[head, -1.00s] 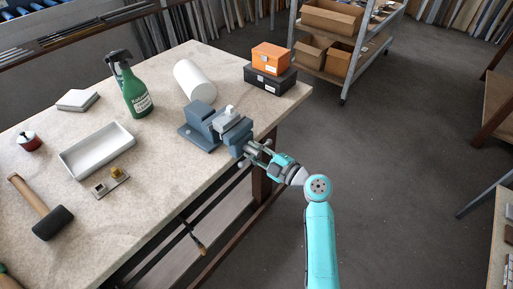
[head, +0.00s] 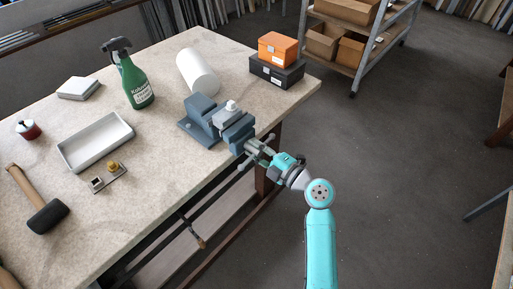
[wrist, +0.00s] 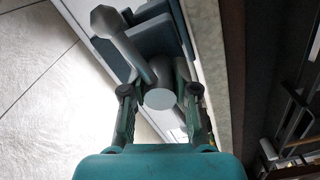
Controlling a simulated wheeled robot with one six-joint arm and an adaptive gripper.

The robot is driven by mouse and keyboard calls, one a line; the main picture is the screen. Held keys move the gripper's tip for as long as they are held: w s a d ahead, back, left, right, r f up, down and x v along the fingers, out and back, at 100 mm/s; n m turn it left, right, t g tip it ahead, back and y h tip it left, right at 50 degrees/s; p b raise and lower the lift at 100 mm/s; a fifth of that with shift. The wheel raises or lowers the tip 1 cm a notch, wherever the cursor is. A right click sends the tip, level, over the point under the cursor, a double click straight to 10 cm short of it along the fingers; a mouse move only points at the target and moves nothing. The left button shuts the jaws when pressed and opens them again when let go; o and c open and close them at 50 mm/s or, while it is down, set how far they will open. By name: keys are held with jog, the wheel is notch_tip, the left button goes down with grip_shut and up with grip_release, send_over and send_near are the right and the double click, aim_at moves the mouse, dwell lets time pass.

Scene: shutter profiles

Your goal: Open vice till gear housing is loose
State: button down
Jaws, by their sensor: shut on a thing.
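The blue-grey vice (head: 203,119) is fixed at the front edge of the bench. The light grey gear housing (head: 229,110) sits between its jaws; I cannot tell whether there is a gap at its sides. My gripper (head: 258,151) is at the vice's front end, shut on the vice handle. In the wrist view, the fingers of my gripper (wrist: 160,88) lie on both sides of the round screw end (wrist: 160,99). The handle bar (wrist: 130,48) runs up and left to a knob. The gear housing is not clearly visible in the wrist view.
On the bench are a green spray bottle (head: 136,85), white cylinder (head: 198,72), orange box (head: 278,48) on a black box (head: 275,72), white tray (head: 97,143) and mallet (head: 43,208). The floor right of my arm is clear up to the shelf rack (head: 340,60).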

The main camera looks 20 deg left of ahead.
jog(key=shift+a+r, duration=0.1)
jog(key=shift+r, duration=0.05)
dwell(0.8)
jog(key=c, duration=0.9)
grip_release()
jog(key=v, duration=1.2)
